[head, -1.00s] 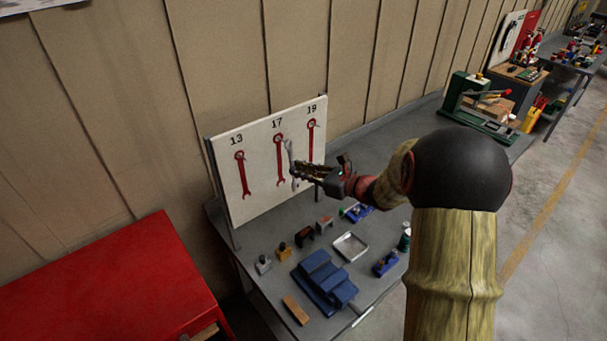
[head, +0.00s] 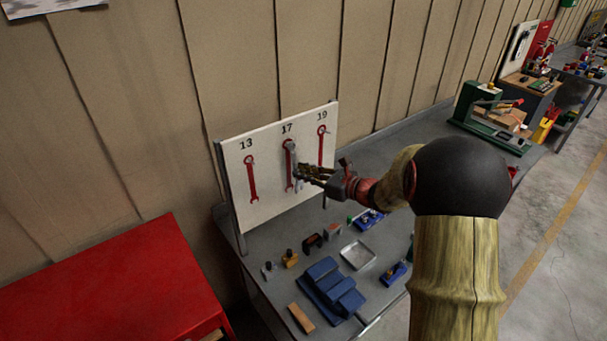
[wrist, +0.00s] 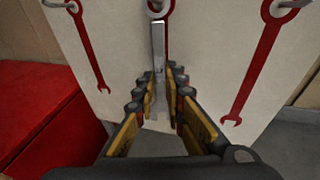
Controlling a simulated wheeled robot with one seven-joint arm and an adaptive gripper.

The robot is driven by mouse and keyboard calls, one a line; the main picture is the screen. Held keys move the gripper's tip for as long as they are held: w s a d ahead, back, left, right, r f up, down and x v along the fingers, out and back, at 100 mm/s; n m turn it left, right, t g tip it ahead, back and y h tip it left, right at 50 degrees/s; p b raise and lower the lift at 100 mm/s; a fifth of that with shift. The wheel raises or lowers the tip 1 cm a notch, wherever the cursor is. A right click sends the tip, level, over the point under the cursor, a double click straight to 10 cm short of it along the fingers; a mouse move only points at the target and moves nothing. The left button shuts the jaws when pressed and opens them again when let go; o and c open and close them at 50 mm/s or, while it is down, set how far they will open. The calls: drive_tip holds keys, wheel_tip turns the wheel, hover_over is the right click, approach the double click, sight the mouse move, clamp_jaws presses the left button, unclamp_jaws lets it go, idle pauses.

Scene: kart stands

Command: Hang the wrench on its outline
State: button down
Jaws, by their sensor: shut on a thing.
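The silver wrench (head: 293,158) is upright in front of the red outline under "17" (head: 289,172) on the white board (head: 268,203), covering part of that outline. My gripper (head: 304,177) is shut on the wrench, coming from the right. In the wrist view the wrench (wrist: 158,45) runs upward from between my fingers (wrist: 158,80), and its top end is at the middle hook (wrist: 157,8). I cannot tell whether the ring is around the hook or only in front of it.
Red outlines under "13" (head: 251,180) and "19" (head: 321,148) flank the middle one. Below, the grey bench holds a blue vise-like block (head: 331,287), a metal tray (head: 357,254) and small tools. A red cabinet (head: 120,285) stands at the left.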

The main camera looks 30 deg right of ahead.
drive_tip(key=c, duration=1.8)
unclamp_jaws()
drive_tip(key=shift+o, duration=0.2)
drive_tip(key=v, duration=1.2)
